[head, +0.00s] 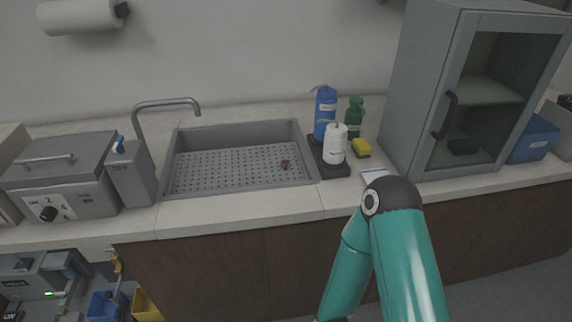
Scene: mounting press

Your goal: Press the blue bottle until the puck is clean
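The blue bottle (325,112) stands upright on a dark tray (330,169) to the right of the sink, behind a white bottle (335,145). A small brown round thing (284,164), which looks like the puck, lies on the perforated floor of the sink (235,167) near its right side. I cannot tell from here how clean it is. A teal arm of mine reaches up in front of the counter at the lower right. Its gripper is out of the picture, and my other gripper does not show either. Nothing of mine touches the bottle.
A green bottle (355,117) and a yellow sponge (361,148) stand beside the tray. A grey cabinet with a glass door (470,100) rises to the right. A curved faucet (165,103) and a lidded grey machine (62,175) are left. The counter's front strip (240,207) is clear.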

